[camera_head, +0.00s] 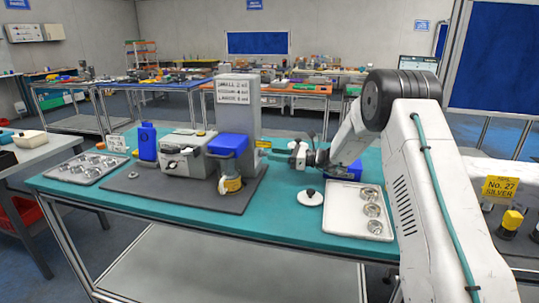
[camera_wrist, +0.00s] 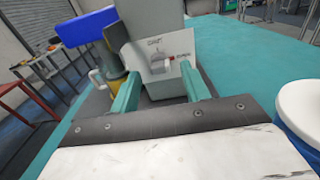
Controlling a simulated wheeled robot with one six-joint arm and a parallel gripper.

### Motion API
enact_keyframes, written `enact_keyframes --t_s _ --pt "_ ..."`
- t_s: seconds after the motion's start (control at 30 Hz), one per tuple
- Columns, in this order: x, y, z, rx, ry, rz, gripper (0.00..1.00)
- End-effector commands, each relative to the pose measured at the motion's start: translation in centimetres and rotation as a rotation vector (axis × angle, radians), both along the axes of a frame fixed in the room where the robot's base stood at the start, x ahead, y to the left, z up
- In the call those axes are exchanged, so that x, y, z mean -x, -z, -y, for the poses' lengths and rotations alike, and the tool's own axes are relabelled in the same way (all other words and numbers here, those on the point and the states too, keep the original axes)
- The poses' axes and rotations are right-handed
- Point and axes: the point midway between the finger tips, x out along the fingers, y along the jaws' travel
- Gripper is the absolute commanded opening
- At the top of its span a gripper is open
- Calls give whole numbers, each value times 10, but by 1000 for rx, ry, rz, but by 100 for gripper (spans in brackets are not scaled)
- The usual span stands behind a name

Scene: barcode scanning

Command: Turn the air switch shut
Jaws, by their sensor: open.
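The air switch (camera_wrist: 160,66) is a small grey knob on the light grey side panel of the dispenser stand, with tiny lettering above it and a small red label to its right. Its exact turn angle is too small to read. The dispenser stand (camera_head: 239,103) is a tall grey column in the head view, where the switch does not show clearly. My gripper (camera_wrist: 160,73) is open, with its teal fingers apart on either side of the switch in the wrist view. In the head view my gripper (camera_head: 288,151) is at the stand's right side. Contact cannot be told.
The stand's blue head (camera_head: 228,144) sits above a yellow jar (camera_head: 230,184). A tray of metal parts (camera_head: 346,226), a white lid (camera_head: 310,197) and a blue-and-white container (camera_head: 346,169) are on the right.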

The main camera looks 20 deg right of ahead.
Motion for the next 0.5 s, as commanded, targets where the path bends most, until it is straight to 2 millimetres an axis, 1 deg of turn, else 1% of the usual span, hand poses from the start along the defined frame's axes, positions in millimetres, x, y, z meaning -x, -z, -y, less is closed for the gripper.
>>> enact_keyframes --t_s 0.03,0.2,0.3,0.5 --pt "-3 0 -8 0 -4 0 46" --pt "-12 0 -23 0 -1 -1 46" --pt "-14 0 -26 1 -1 0 46" --pt "-15 0 -26 1 -1 0 46"
